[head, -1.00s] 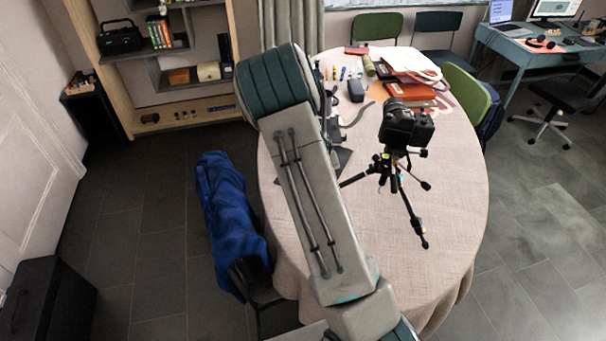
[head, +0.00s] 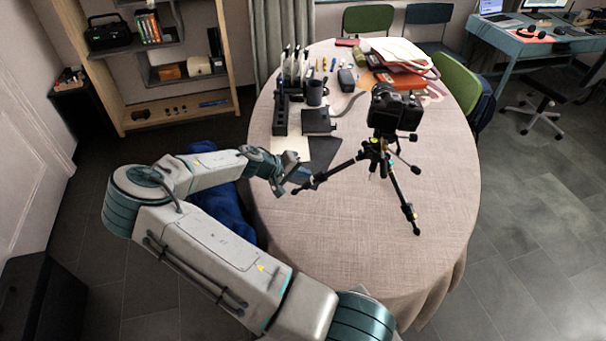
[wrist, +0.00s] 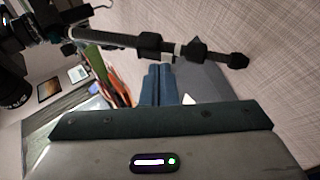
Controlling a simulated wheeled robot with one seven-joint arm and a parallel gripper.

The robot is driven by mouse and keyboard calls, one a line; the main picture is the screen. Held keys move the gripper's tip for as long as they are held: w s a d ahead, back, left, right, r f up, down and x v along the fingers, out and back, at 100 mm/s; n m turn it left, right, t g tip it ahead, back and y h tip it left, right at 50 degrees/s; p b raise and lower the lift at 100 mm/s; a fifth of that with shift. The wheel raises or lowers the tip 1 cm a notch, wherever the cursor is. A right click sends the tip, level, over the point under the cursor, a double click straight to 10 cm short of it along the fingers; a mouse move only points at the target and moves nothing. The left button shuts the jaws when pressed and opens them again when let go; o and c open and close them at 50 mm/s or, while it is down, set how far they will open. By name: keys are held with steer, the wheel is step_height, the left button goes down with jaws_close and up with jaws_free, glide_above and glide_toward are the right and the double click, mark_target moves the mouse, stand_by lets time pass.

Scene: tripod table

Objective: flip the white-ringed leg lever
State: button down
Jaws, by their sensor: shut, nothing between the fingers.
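A black tripod (head: 374,150) with a camera (head: 396,108) on top stands upright on the round table. Its left leg (head: 340,168) slopes down toward my gripper (head: 303,179). In the wrist view this leg (wrist: 110,37) crosses the top, with black clamps along it. A white ring (wrist: 178,49) shows beside a dark clamp lever (wrist: 152,45). My gripper's blue fingers (wrist: 158,70) are shut and empty, with their tips just below the ringed part in the picture. I cannot tell whether they touch it, nor the lever's exact position.
The table (head: 420,215) is clear at the front and right. A black box (head: 318,121), a mug (head: 316,92) and a dark upright holder (head: 281,113) stand behind my gripper. Books (head: 399,75) lie at the back. A dark sheet (head: 325,152) lies near the leg.

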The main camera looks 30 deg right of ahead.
steer(key=shift+s+d+r, duration=0.15)
steer(key=shift+s+d, duration=0.15)
steer(key=shift+d, duration=0.35)
steer(key=shift+a, duration=0.1)
steer(key=b+v, duration=0.2)
steer(key=v, duration=1.1)
steer(key=shift+a+r, duration=0.25)
steer(key=shift+d, duration=0.1)
